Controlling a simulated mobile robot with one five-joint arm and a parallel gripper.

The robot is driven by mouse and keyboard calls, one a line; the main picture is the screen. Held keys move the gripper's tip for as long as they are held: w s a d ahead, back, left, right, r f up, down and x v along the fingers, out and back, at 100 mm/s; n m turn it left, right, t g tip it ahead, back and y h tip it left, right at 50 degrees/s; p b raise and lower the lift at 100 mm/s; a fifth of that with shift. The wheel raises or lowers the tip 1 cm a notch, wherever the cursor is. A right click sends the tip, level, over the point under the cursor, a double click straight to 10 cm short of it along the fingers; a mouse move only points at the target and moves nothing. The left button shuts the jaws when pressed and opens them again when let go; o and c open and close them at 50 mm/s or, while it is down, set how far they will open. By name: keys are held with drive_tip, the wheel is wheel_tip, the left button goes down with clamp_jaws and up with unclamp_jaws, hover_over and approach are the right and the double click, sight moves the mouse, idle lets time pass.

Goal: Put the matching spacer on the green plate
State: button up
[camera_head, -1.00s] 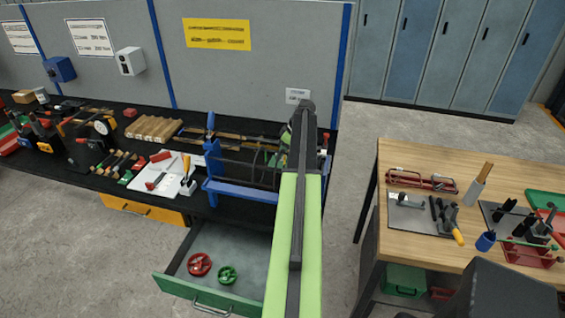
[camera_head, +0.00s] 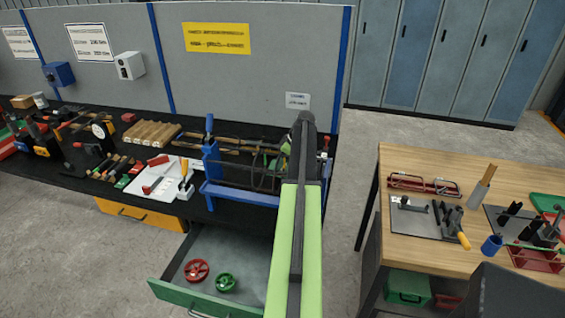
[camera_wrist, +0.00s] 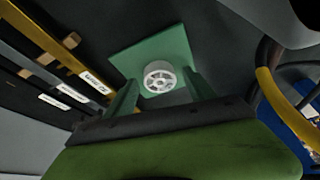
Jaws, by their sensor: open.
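A white spoked spacer (camera_wrist: 160,77) lies on the green plate (camera_wrist: 150,54) in the wrist view. My gripper (camera_wrist: 161,84) is open, with one finger to the left of the spacer and one to the right; I see gaps between the fingers and it. I cannot tell how far above the plate the fingertips are. In the head view my arm hides the gripper, the plate and the white spacer. A red spacer (camera_head: 196,270) and a green spacer (camera_head: 226,282) lie in the open drawer (camera_head: 192,308).
A blue frame (camera_head: 240,193) stands on the black bench left of my arm. White labels (camera_wrist: 95,83) and yellow bars edge the left of the wrist view. A yellow curved tube (camera_wrist: 283,108) is close at right. A wooden table (camera_head: 415,165) stands at right.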

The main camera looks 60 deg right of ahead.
drive_tip(key=shift+r, duration=0.15)
drive_tip(key=shift+r+p, duration=0.3)
drive_tip(key=shift+p, duration=0.1)
drive_tip(key=p+v, duration=1)
drive_tip(key=v, duration=0.1)
drive_tip(key=shift+s+r, duration=0.15)
drive_tip(key=shift+s, duration=0.1)
drive_tip(key=shift+r+p, duration=0.1)
drive_tip(key=shift+p, duration=0.25)
